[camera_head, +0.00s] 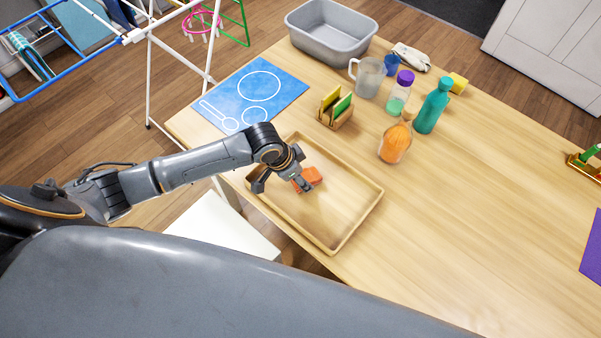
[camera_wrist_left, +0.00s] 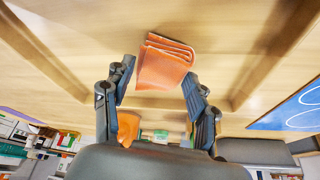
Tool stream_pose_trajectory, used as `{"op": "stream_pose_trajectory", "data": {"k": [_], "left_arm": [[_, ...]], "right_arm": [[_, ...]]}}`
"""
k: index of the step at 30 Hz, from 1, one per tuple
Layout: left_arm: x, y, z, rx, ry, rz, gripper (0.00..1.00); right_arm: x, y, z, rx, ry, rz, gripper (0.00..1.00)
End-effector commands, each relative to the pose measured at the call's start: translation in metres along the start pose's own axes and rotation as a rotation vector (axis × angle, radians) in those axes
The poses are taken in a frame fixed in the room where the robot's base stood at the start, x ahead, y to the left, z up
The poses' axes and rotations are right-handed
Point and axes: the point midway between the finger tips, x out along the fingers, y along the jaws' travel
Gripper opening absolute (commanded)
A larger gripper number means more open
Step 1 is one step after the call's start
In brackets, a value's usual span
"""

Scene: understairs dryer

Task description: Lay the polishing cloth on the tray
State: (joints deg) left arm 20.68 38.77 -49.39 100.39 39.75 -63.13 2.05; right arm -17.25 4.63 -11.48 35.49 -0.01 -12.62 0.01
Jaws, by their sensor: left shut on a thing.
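The polishing cloth is a folded orange cloth (camera_head: 314,175), seen in the head view over the left-middle part of the tray. The tray (camera_head: 362,212) is shallow, wooden and rectangular, with a raised rim, at the table's near edge. My left gripper (camera_head: 300,184) is low inside the tray's outline and shut on the cloth. In the left wrist view the cloth (camera_wrist_left: 165,62) sits between the fingertips of the left gripper (camera_wrist_left: 160,78), with the tray floor behind it. I cannot tell whether the cloth touches the tray floor. My right gripper is not in view.
Behind the tray stand a wooden holder (camera_head: 336,112) with yellow and green pieces, an orange-filled jar (camera_head: 395,143), a green bottle (camera_head: 433,106), a clear jug (camera_head: 368,77) and a grey basin (camera_head: 333,32). A blue mat (camera_head: 283,88) lies at left. The table right of the tray is clear.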

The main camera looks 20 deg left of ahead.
Motion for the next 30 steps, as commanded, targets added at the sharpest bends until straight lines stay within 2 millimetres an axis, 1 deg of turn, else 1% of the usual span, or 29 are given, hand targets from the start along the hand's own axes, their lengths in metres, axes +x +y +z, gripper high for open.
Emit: {"op": "stream_pose_trajectory", "data": {"k": [11, 12, 15, 25, 28, 30], "left_arm": [[0.005, 0.000, 0.002, 0.000, 0.001, 0.000, 0.28], [0.005, 0.000, 0.002, 0.000, 0.001, 0.000, 0.62], [0.005, 0.000, 0.002, 0.000, 0.001, 0.000, 0.80], [0.003, 0.000, 0.002, 0.000, 0.001, 0.000, 0.80], [-0.004, -0.001, 0.001, 0.000, 0.002, -0.001, 0.80], [-0.013, -0.002, 0.001, 0.000, 0.003, -0.002, 0.80]], "right_arm": [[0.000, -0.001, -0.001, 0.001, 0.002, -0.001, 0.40], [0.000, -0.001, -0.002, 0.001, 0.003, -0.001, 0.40], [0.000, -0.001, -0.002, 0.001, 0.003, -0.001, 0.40], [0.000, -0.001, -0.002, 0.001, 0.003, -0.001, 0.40], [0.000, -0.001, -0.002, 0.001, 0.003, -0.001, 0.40], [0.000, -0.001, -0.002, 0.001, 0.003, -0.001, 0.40]]}}
